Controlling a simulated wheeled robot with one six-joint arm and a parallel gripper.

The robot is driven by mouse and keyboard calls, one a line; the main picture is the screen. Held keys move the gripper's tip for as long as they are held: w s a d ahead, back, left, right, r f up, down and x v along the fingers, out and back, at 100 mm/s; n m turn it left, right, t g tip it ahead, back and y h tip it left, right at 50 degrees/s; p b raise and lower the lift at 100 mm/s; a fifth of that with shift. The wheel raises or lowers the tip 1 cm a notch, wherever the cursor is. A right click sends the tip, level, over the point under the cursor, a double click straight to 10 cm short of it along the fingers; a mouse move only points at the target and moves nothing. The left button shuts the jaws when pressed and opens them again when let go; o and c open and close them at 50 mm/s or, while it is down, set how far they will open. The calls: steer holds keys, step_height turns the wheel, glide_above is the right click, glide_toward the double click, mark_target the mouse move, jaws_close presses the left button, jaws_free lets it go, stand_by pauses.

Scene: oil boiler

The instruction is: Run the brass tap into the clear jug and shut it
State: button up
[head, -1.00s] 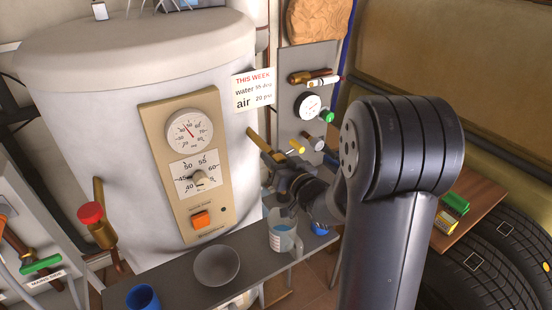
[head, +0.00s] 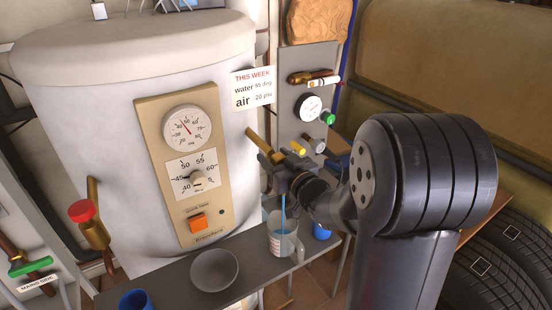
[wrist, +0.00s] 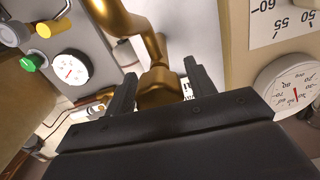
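The brass tap (head: 259,140) sticks out from the right side of the white boiler in the head view. It shows in the wrist view (wrist: 158,88) between my fingers. My gripper (wrist: 160,78) is open, its two dark fingers straddling the brass with a narrow gap at the right finger. In the head view my gripper (head: 283,170) covers the tap's outlet end. A thin blue stream (head: 284,210) falls from there into the clear jug (head: 281,243), which stands upright below on the grey bench. The water level in the jug is hard to make out.
A grey bowl (head: 214,271) and a blue cup (head: 135,301) stand on the bench (head: 180,274) left of the jug. A blue item (head: 322,231) is right of it. The boiler panel (head: 184,165) and a wall gauge (head: 308,107) are close to my gripper.

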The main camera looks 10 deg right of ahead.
steer(key=shift+o, duration=0.6)
steer(key=shift+s+d, duration=0.15)
steer(key=shift+s, duration=0.15)
steer(key=v, duration=1)
steer(key=shift+b, duration=0.45)
steer(key=p+x, duration=0.1)
steer(key=x, duration=0.9)
steer(key=shift+w, duration=0.15)
steer(key=shift+w+a+r+p, duration=0.15)
steer(key=shift+w+a+p, duration=0.1)
steer(key=shift+p, duration=0.1)
steer(key=shift+s+d+m, duration=0.1)
steer(key=shift+m, duration=0.3)
steer(key=shift+p, duration=0.3)
